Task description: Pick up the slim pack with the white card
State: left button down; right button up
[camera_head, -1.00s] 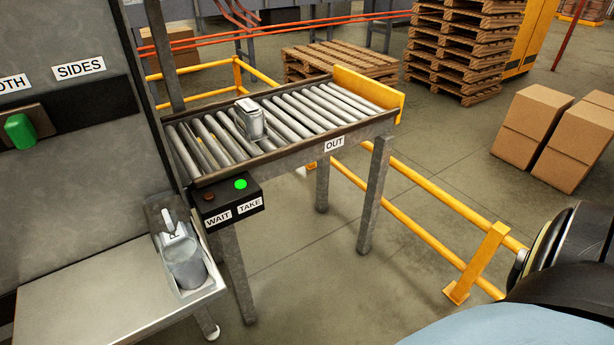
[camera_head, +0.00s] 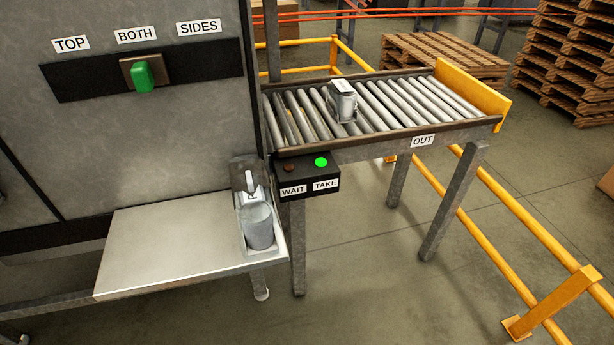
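A small silver-grey pack (camera_head: 342,101) with a pale top stands on the roller conveyor (camera_head: 400,103), left of its middle. It looks upright; whether it carries a white card is too small to tell. Neither of my grippers shows in the head view.
A light box marked WAIT and TAKE (camera_head: 308,178) glows green over TAKE. A grey container in a holder (camera_head: 258,226) stands at the right end of the metal shelf (camera_head: 170,250). A machine panel has a green switch (camera_head: 143,78). Yellow rails (camera_head: 520,215) run at right.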

aim_at(342, 100)
jog(key=z, duration=1.45)
jog(key=i, duration=1.85)
jog(key=u, duration=1.8)
